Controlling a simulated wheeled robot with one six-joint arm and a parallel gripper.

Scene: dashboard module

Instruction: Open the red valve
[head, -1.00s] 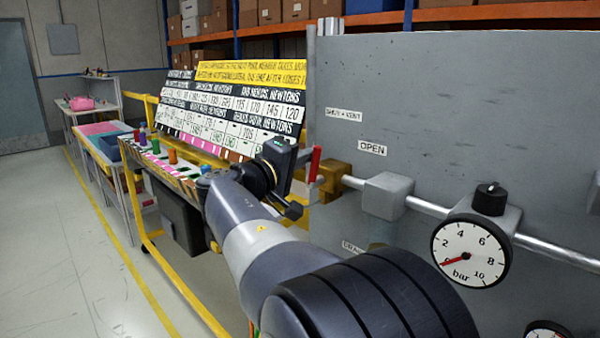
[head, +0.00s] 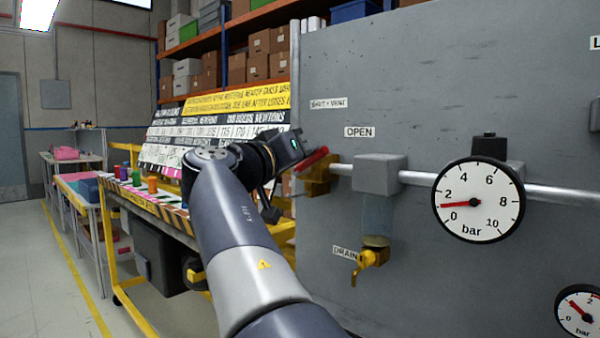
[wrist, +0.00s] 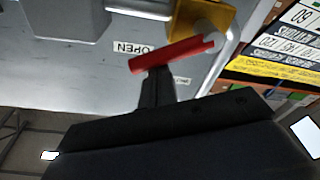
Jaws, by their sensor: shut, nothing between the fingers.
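The red valve handle (head: 312,158) sits on a brass valve body (head: 320,180) at the left end of the pipe, left of the OPEN label (head: 359,132). The handle lies tilted, its right end higher, nearer the pipe's line than upright. In the wrist view the red handle (wrist: 172,54) crosses just beyond the shut fingers of my gripper (wrist: 155,74). The fingertips appear to be against or very close to the handle, not around it; contact is not certain. The brass body (wrist: 200,20) is behind it. In the head view my gripper's fingers are mostly hidden.
A gauge (head: 478,200) on the pipe reads about 1 bar. A yellow drain tap (head: 371,258) hangs below a grey block (head: 380,174). The grey panel (head: 450,90) fills the right side. A yellow-framed cart (head: 130,290) stands left; the floor beyond is open.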

